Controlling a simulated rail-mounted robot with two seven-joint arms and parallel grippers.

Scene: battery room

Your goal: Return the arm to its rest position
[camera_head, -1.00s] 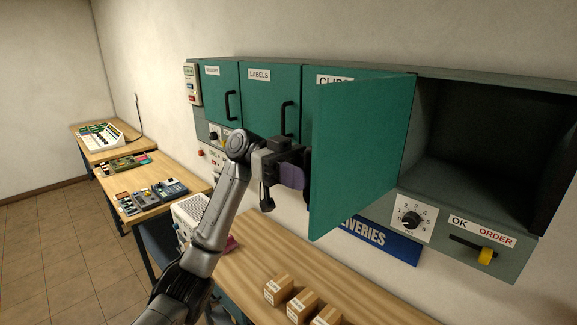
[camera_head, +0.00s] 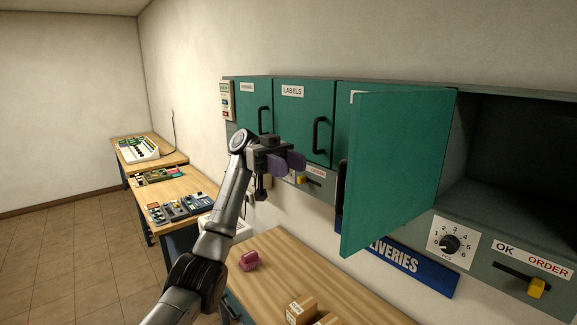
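My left arm (camera_head: 220,215) reaches up from the bottom of the head view. Its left gripper (camera_head: 290,162), with purple fingers, is in front of the green cabinets, just left of the open cabinet door (camera_head: 395,170). A gap shows between the fingers and the door in the picture. I see nothing held, but the angle does not show whether the fingers are apart. My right gripper is not in view.
The open door sticks out beside a dark, empty-looking compartment (camera_head: 515,155). The LABELS cabinet (camera_head: 290,115) is shut. Side tables (camera_head: 170,187) stand at left.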

